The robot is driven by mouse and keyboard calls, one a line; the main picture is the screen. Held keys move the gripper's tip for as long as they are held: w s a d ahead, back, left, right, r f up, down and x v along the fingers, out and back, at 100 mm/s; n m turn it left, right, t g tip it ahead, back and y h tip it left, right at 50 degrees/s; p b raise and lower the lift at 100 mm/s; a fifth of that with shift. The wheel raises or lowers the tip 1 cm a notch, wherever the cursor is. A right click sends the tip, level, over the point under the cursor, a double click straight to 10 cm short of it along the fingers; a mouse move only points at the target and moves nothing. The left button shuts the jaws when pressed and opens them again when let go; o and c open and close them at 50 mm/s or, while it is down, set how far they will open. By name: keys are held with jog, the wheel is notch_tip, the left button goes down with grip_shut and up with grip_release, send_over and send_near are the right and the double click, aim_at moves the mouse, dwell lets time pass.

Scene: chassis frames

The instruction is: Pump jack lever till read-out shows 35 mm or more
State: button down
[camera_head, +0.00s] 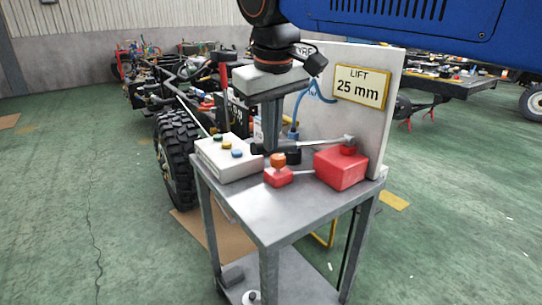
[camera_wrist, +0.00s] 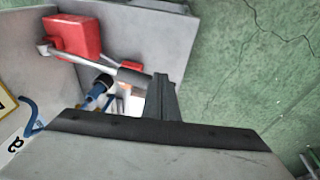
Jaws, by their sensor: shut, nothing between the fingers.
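The red jack (camera_head: 340,169) sits at the right of the cart top; it also shows at the upper left in the wrist view (camera_wrist: 72,36). Its grey lever (camera_head: 318,143) runs left, nearly level, to a dark grip (camera_head: 259,148). The read-out (camera_head: 361,86) on the upright panel shows LIFT 25 mm. My gripper (camera_head: 272,146) points down, shut and empty, at the grip end of the lever. In the wrist view its fingertips (camera_wrist: 161,78) overlap the lever's end (camera_wrist: 135,76); I cannot tell whether they touch it.
A red block with an orange knob (camera_head: 278,159) stands just in front of the lever. A pale box with coloured buttons (camera_head: 228,158) is at the left. The upright panel (camera_head: 385,125) closes off the back. The cart top's front (camera_head: 285,215) is clear.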

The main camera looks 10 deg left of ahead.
jog(key=v, duration=0.3)
jog(key=shift+s+a+r, duration=0.1)
jog(key=shift+r, duration=0.1)
dwell(2.4)
notch_tip(320, 180, up, 11)
jog(key=g+y, duration=0.2)
jog(key=g, duration=0.1)
send_over(281, 143)
jog(key=d, duration=0.4)
jog(key=shift+w+d+r, duration=0.15)
jog(key=shift+w+r, duration=0.05)
jog(key=shift+w, duration=0.15)
jog(key=x, duration=1.4)
jog(key=shift+a, duration=0.3)
